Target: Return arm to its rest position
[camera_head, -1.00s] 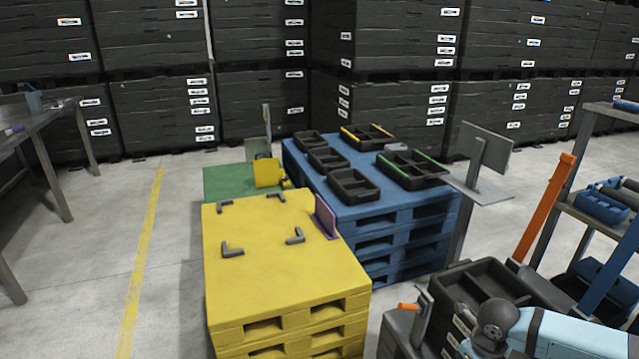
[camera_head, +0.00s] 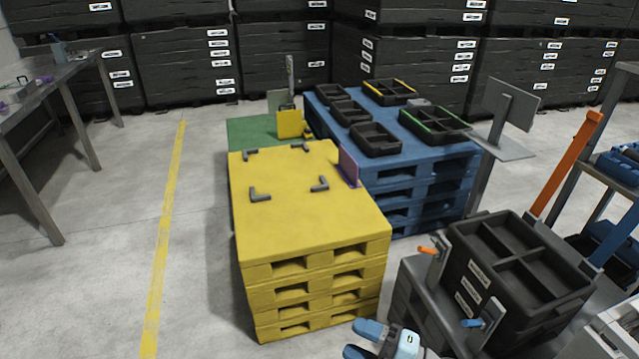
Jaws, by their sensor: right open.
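My right gripper (camera_head: 361,340) shows at the bottom edge, right of centre, with its blue fingertips pointing left. It is open, with nothing visible between the fingers. It is in front of the yellow pallet stack (camera_head: 310,215) and left of the black divided crate (camera_head: 515,265). Most of my right arm is cut off by the lower edge. My left gripper is not in view.
The black crate sits on a grey stand with an orange-handled clamp (camera_head: 427,250) and a blue-handled clamp (camera_head: 473,323). A blue pallet stack (camera_head: 420,190) holds several black trays. Grey floor (camera_head: 205,250) is clear at left.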

